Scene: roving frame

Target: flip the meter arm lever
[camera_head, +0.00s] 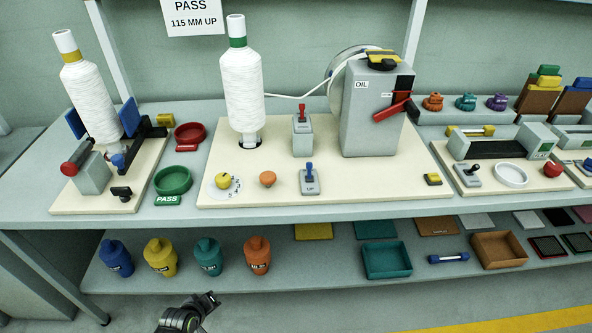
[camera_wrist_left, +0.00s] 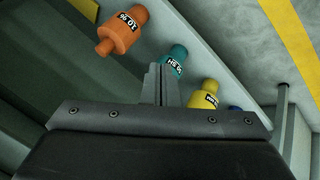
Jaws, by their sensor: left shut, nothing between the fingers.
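A grey machine labelled OIL (camera_head: 370,110) stands on the cream board, with a red lever (camera_head: 392,110) on its right side, tilted up to the right. A small grey box switch with a red-tipped lever (camera_head: 302,116) stands left of it. A blue-tipped lever (camera_head: 309,172) on a base marked UP stands upright in front. I cannot tell which is the meter arm lever. My left gripper (camera_head: 205,303) is low in front of the bench, far from these levers. Its fingers are together and empty in the left wrist view (camera_wrist_left: 161,84). My right gripper is not in view.
Blue (camera_head: 116,257), yellow (camera_head: 160,256), teal (camera_head: 208,256) and orange (camera_head: 257,255) bottles stand on the lower shelf near my left gripper. White spools (camera_head: 244,90), a green PASS dish (camera_head: 173,181) and a yellow knob (camera_head: 222,181) occupy the bench top (camera_head: 430,205).

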